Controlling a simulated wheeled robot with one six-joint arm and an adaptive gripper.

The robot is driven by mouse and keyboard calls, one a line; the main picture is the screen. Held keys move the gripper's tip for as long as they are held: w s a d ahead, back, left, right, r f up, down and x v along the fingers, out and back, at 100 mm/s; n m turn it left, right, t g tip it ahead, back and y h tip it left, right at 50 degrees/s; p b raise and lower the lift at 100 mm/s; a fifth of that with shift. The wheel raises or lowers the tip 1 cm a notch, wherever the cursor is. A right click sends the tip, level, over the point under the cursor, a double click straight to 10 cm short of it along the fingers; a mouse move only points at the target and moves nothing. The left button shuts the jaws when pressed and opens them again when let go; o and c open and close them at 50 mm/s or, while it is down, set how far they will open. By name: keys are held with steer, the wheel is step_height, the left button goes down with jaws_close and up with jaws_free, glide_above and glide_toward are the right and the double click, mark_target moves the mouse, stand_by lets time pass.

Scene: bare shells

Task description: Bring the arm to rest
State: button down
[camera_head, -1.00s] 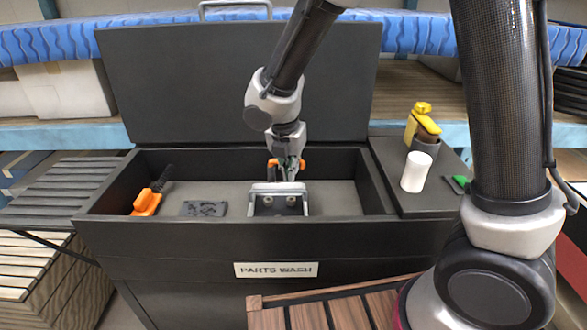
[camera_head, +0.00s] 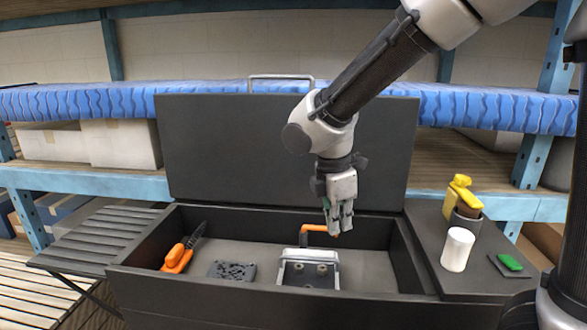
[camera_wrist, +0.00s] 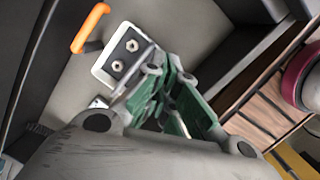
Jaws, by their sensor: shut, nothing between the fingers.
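My gripper (camera_head: 340,224) hangs from my arm over the back right part of the open parts-wash basin (camera_head: 375,258), fingers pointing down and together with nothing between them. In the wrist view its green-padded fingers (camera_wrist: 172,105) show above the basin. An orange spout (camera_head: 314,229) stands at the basin's back wall, close behind the fingers in the picture; it also shows in the wrist view (camera_wrist: 88,30). A grey metal bracket with two round studs (camera_head: 309,270) sits on the basin floor below the gripper, apart from it.
An orange-handled brush (camera_head: 178,257) and a dark patterned plate (camera_head: 232,271) lie in the basin. The raised lid (camera_head: 230,150) stands behind. A white cylinder (camera_head: 457,249), a yellow-topped bottle (camera_head: 461,190) and a green item (camera_head: 509,262) are on the right shelf. A slatted rack (camera_head: 100,245) is left.

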steer(key=s+d+r+m+t, duration=0.1)
steer(key=s+d+r+m, duration=0.2)
steer(key=d+m, duration=0.4)
steer(key=s+d+r+m+t+y, duration=0.1)
steer(key=s+d+r+m, duration=0.2)
steer(key=s+d+m, duration=0.3)
steer(key=s+d+r+m+t, duration=0.1)
steer(key=s+d+r+m, duration=0.3)
steer(key=d+m, duration=0.4)
steer(key=s+d, duration=0.1)
steer(key=d, duration=0.3)
steer(key=shift+s+d+y, duration=0.2)
steer(key=shift+s+y, duration=0.05)
steer(key=shift+y, duration=0.05)
